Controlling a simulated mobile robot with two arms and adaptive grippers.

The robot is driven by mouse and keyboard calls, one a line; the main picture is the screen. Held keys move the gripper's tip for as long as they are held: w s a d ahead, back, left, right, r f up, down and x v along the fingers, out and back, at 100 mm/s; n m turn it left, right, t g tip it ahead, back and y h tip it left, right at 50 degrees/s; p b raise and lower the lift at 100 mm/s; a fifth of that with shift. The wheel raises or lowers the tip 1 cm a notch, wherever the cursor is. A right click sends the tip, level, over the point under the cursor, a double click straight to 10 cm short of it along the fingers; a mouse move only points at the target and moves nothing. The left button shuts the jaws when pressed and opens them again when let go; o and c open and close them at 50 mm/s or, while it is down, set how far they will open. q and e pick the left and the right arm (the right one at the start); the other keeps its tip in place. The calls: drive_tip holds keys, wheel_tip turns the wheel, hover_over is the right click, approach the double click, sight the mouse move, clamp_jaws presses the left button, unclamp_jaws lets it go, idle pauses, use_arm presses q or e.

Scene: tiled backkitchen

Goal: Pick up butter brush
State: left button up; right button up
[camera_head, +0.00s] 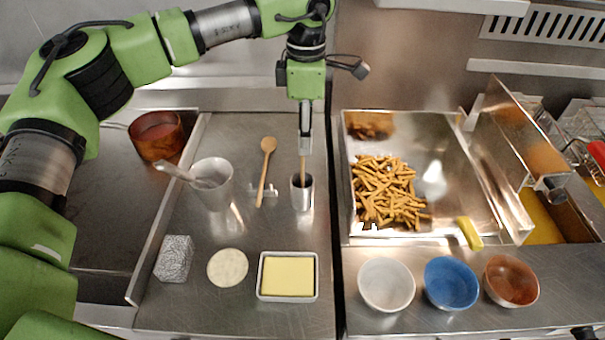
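The butter brush (303,167) seems to be the item standing upright in a small metal cup (301,198). Only a short stretch of its wooden handle shows, and the cup hides its lower end. My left gripper (305,148) points straight down above the cup, with its fingertips at the top of the handle. The fingers are seen edge-on, so I cannot tell whether they are closed on it. My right gripper is not in view.
A wooden spoon (265,172) lies left of the cup, beside a white jug (214,184). A butter dish (288,298) is in front. Three bowls, white (386,285), blue (451,284) and brown (511,281), stand front right.

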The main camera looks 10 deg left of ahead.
sight(302, 169)
use_arm(q)
wheel_tip(302, 169, down, 3)
drive_tip(key=shift+f+p, duration=0.1)
drive_tip(key=shift+p, duration=0.45)
drive_tip(key=f, duration=0.1)
drive_tip(key=f+p, duration=0.2)
drive_tip(key=shift+s+a+f, duration=0.1)
drive_tip(key=shift+a+f, duration=0.1)
drive_tip(key=shift+a, duration=0.1)
drive_tip(key=shift+f, duration=0.7)
clamp_jaws()
